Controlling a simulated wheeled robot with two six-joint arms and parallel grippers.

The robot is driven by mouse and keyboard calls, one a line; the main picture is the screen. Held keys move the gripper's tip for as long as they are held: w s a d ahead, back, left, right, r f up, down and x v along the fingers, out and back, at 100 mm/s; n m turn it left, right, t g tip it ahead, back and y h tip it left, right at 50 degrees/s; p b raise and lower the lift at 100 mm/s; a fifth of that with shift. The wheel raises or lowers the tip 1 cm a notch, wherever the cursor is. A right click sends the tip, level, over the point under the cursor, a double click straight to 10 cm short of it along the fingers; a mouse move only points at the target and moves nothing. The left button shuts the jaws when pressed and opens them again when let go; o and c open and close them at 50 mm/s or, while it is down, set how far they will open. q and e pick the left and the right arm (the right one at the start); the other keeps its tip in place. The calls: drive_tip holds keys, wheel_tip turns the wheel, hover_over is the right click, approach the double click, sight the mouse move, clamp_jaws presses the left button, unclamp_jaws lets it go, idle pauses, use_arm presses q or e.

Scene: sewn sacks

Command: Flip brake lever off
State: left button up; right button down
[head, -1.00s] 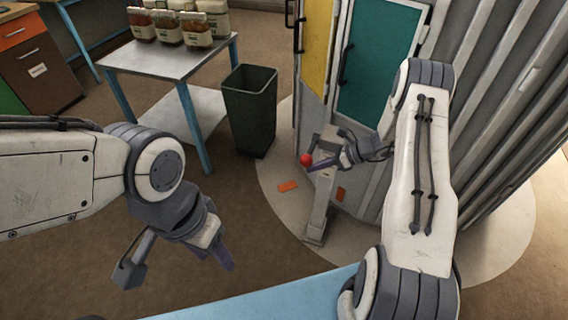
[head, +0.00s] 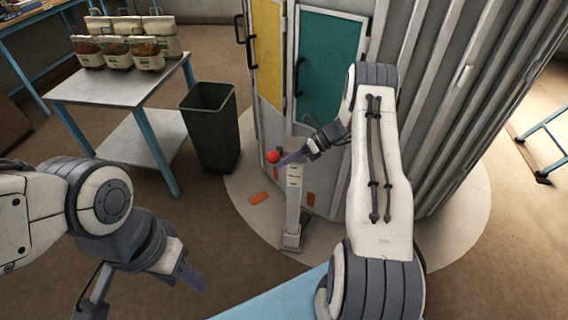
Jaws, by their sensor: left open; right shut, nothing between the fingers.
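The brake lever's red ball knob (head: 273,156) shows at the left of a pale upright post (head: 293,205) in front of the round metal structure. The lever's arm is mostly hidden behind my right gripper. My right gripper (head: 282,161) is shut and empty, reaching in from the right across the top of the post. Its fingertips are right beside the knob; I cannot tell whether they touch it. My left gripper (head: 140,292) is open and empty at the lower left, far from the lever, with its fingers spread and partly near the picture's bottom edge.
The ribbed structure has yellow (head: 268,50) and teal (head: 328,68) doors behind the lever. A dark green bin (head: 212,128) stands left of the post. A metal table (head: 110,88) holds several filled sacks (head: 118,52). Orange marks lie on the pale round floor pad (head: 250,180).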

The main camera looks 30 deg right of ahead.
drive_tip(key=shift+w, duration=0.1)
idle(0.3)
drive_tip(key=s+f, duration=0.3)
use_arm(q)
drive_tip(key=shift+s+d+f+b, duration=0.1)
drive_tip(key=shift+s+f+b, duration=0.1)
drive_tip(key=shift+f+b, duration=0.4)
drive_tip(key=shift+s+f+b, duration=0.2)
drive_tip(key=shift+f+b, duration=0.3)
drive_tip(key=shift+b, duration=0.05)
use_arm(e)
drive_tip(key=v, duration=0.9)
drive_tip(key=shift+w+d, duration=0.25)
drive_tip(key=shift+d, duration=0.25)
drive_tip(key=shift+a, duration=0.1)
